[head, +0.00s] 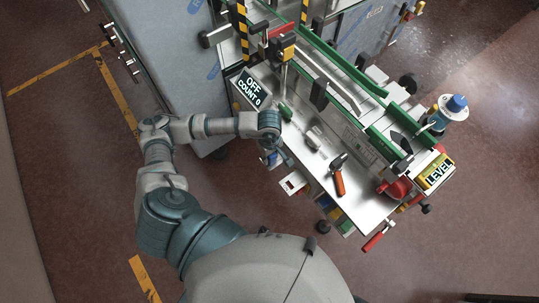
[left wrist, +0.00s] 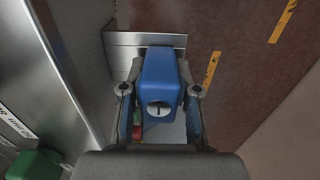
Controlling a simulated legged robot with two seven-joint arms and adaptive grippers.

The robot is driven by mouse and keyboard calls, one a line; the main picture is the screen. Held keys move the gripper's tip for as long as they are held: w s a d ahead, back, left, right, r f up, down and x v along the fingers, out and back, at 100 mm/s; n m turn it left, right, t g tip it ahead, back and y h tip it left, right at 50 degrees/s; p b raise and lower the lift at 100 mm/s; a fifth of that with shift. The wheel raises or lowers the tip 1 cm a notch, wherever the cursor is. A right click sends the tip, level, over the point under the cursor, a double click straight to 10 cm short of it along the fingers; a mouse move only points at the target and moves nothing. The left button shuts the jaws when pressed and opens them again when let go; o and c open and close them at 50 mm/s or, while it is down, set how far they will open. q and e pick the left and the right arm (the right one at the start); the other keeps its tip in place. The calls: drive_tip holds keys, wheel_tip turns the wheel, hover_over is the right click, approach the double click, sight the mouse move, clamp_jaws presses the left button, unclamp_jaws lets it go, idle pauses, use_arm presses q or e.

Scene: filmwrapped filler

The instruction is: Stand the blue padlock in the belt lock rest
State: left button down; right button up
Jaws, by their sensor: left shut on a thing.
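The blue padlock (left wrist: 160,82) is between the two fingers of my left gripper (left wrist: 160,92) in the left wrist view. Its blue body faces the camera, with a round pale keyhole disc on it. The fingers are shut on its sides. A bare metal plate (left wrist: 121,52) shows just beyond and to the left of the padlock; I cannot tell whether it is the belt lock rest or whether the padlock touches it. In the head view my left gripper (head: 272,153) is at the machine table's left edge, small and partly hidden by its wrist. My right gripper is not in view.
The metal table (head: 318,160) carries an orange-handled tool (head: 338,178) and a green knob (head: 285,111). A red part (head: 395,188) and a yellow LEVEL sign (head: 435,172) are at its right end. A display (head: 251,90) reads OFF, COUNT 0. Open floor lies left of the machine.

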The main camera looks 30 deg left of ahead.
use_arm(q)
drive_tip(key=shift+f, duration=0.15)
drive_tip(key=c, duration=0.8)
unclamp_jaws()
drive_tip(key=shift+o, duration=0.2)
wheel_tip(320, 180, up, 12)
drive_tip(key=shift+a+f, duration=0.1)
drive_tip(key=shift+a, duration=0.05)
